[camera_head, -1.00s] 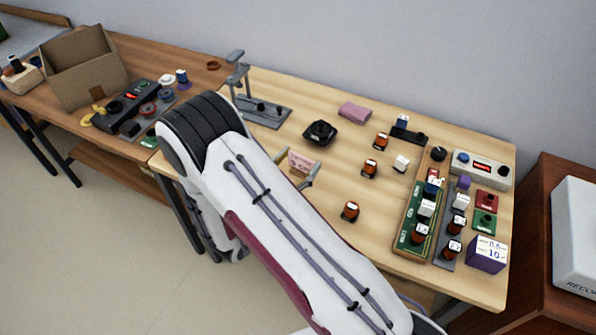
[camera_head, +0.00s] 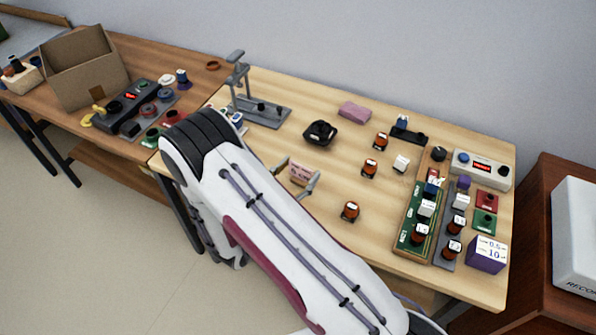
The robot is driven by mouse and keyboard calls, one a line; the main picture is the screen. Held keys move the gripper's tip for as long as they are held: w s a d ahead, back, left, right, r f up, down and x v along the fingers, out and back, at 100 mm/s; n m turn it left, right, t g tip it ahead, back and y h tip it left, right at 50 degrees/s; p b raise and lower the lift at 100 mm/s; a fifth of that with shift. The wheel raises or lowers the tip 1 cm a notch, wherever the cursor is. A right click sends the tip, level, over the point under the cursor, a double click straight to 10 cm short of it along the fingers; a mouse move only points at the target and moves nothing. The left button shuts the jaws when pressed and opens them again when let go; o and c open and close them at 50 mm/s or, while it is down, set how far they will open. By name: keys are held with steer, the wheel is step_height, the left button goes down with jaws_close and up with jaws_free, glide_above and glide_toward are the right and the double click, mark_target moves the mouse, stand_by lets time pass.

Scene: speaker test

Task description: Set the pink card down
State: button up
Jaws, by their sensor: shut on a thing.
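The pink card (camera_head: 301,174) shows upright between the two grey fingers of my gripper (camera_head: 298,176), near the middle of the light wooden table (camera_head: 265,205). My gripper is shut on the card. Dark print shows on the card's face, too small to read. Whether its lower edge touches the table cannot be told. My white arm hides part of the table's left front.
A black dish (camera_head: 320,133) is behind the card. Small dark-red bottles (camera_head: 350,211) stand to the right. A grey stand (camera_head: 262,112) is at the back left and a pink block (camera_head: 354,111) at the back. The green rack (camera_head: 411,237) is further right. Table around the card is clear.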

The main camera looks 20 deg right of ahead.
steer(key=shift+f, duration=0.15)
steer(key=o, duration=1)
steer(key=shift+s+a, duration=0.1)
steer(key=shift+a, duration=0.1)
steer(key=shift+v, duration=0.8)
steer(key=v, duration=0.3)
steer(key=shift+s+f, duration=0.3)
steer(key=shift+s, duration=0.05)
steer(key=shift+v, duration=1.15)
